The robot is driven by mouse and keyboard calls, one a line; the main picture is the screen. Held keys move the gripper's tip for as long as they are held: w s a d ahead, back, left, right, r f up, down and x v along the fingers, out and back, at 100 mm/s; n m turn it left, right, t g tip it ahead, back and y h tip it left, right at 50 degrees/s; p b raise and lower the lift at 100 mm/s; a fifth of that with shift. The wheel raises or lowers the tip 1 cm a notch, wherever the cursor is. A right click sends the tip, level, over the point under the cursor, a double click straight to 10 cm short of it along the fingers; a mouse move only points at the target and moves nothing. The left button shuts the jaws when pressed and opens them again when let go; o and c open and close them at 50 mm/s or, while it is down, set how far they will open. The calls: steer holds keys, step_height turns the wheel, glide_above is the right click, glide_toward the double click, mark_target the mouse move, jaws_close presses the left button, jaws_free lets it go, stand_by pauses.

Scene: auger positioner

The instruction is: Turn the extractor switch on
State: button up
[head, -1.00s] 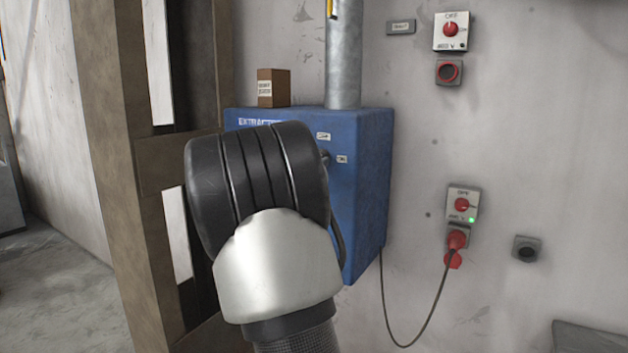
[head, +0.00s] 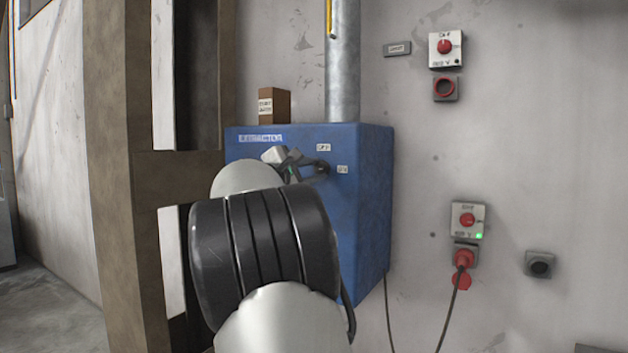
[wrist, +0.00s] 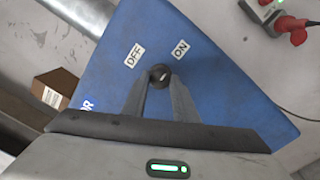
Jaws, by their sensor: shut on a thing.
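The extractor (head: 365,190) is a blue box on the wall with a label on its front. Its switch is a small dark knob (wrist: 160,74), with an OFF label (wrist: 135,55) and an ON label (wrist: 181,49) beside it. My gripper (wrist: 161,82) has its two fingertips on either side of the knob and is shut on it. In the head view my gripper (head: 318,170) reaches the box's front face, and my arm covers the lower left of the box. The knob's pointer direction is too small to tell surely.
A cardboard box (head: 274,104) stands on top of the extractor, left of a metal pipe (head: 343,70). A wooden post (head: 118,180) stands close on the left. Wall switches (head: 446,48) and a socket with a red plug (head: 463,258) are on the right.

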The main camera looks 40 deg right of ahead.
stand_by(0.6)
steer(key=o, duration=1.1)
steer(key=shift+a, duration=0.1)
steer(key=v, duration=1.7)
steer(key=shift+a, duration=0.15)
steer(key=shift+s+m, duration=0.1)
steer(key=shift+m, duration=0.2)
